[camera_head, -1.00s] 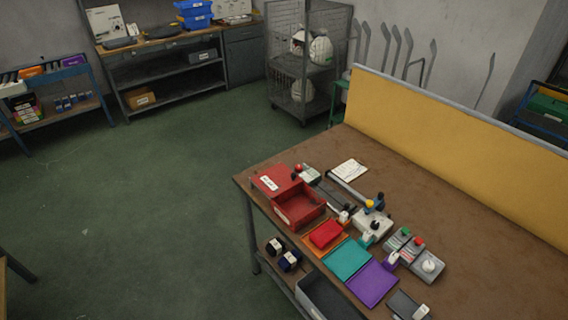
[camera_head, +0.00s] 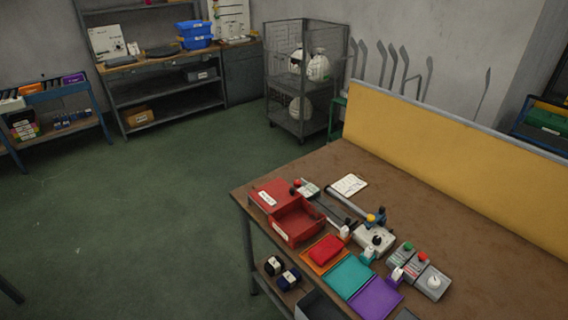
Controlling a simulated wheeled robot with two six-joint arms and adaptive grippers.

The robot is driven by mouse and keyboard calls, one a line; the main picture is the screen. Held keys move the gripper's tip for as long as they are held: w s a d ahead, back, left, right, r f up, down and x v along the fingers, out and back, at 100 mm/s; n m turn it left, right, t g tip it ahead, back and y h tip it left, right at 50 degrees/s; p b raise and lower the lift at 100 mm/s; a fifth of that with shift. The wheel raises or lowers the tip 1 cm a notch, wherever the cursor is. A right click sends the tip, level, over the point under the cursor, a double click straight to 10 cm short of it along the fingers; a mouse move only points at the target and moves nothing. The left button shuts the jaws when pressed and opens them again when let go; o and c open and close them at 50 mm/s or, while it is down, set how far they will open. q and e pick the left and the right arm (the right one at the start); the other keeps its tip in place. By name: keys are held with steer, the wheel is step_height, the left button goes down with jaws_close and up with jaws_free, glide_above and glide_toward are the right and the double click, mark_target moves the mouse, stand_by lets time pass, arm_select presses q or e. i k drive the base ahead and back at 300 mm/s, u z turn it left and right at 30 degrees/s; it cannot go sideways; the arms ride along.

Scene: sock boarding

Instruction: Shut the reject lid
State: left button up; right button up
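A red box (camera_head: 297,236) stands at the near left corner of the brown workbench (camera_head: 455,225). Its top is open and I can see into its dark red inside. A flat red panel with a white label, which looks like its lid (camera_head: 272,189), lies folded back on the box's far left side. The label writing is too small to read. Neither of my grippers is in view.
Orange, teal (camera_head: 349,276) and purple (camera_head: 376,299) trays lie right of the box, with a red cloth-like item (camera_head: 325,250) on the orange one. Button boxes (camera_head: 375,239) and a clipboard (camera_head: 349,185) stand behind. A yellow panel (camera_head: 440,150) backs the bench. Green floor (camera_head: 130,230) is clear at left.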

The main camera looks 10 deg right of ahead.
mark_target(275, 194)
steer(key=k, duration=0.5)
steer(key=u, duration=0.65)
steer(key=i, duration=1.2)
steer(key=z, duration=0.65)
